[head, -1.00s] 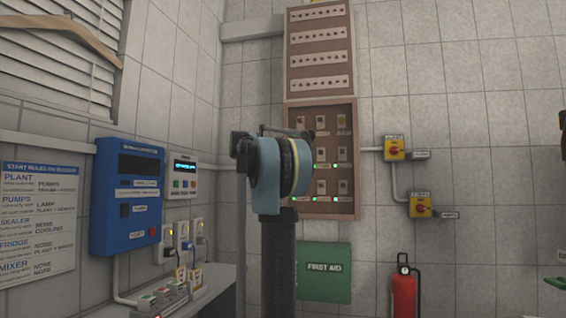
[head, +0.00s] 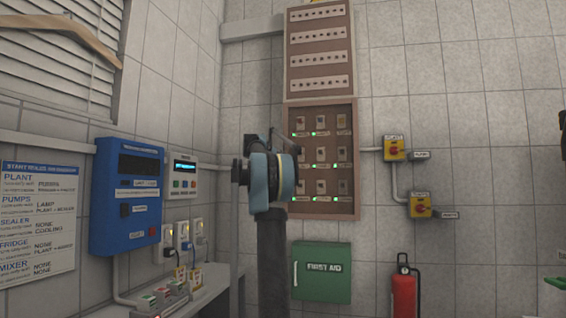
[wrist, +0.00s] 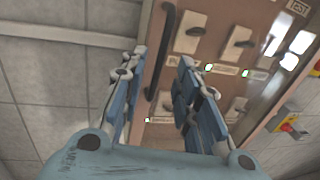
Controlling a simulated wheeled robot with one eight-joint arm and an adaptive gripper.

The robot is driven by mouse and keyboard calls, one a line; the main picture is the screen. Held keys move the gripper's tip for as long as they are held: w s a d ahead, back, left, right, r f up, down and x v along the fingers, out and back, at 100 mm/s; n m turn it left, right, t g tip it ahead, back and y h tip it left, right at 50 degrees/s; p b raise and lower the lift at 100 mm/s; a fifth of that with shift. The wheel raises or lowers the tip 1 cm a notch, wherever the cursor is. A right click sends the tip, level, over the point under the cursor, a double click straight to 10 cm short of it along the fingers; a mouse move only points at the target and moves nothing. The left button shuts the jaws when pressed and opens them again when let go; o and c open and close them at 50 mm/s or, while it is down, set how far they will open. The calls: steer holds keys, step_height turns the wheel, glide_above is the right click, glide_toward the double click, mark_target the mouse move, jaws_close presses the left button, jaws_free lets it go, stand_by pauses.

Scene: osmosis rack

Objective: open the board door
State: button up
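The board (head: 355,200) is a brown wall panel with rows of switches and green lights, at the centre in the head view. Its lower left part is hidden behind my arm. In the wrist view the board door (wrist: 205,70) fills the upper middle, with bright reflections on its right. A long dark bar handle (wrist: 168,50) runs along the door's left side. My gripper (wrist: 158,68) is open, its two blue fingers pointing at the door with the handle showing in the gap between them. I cannot tell whether they reach it. The door looks shut.
A brown panel (head: 320,62) sits above the board. Yellow and red switches (head: 395,148) are on the wall to the right. A green first aid box (head: 322,285) and a red extinguisher (head: 404,292) are below. A blue control box (head: 127,195) is on the left wall.

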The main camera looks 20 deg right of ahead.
steer(key=shift+x, duration=3.45)
steer(key=shift+f, duration=0.1)
jaws_close()
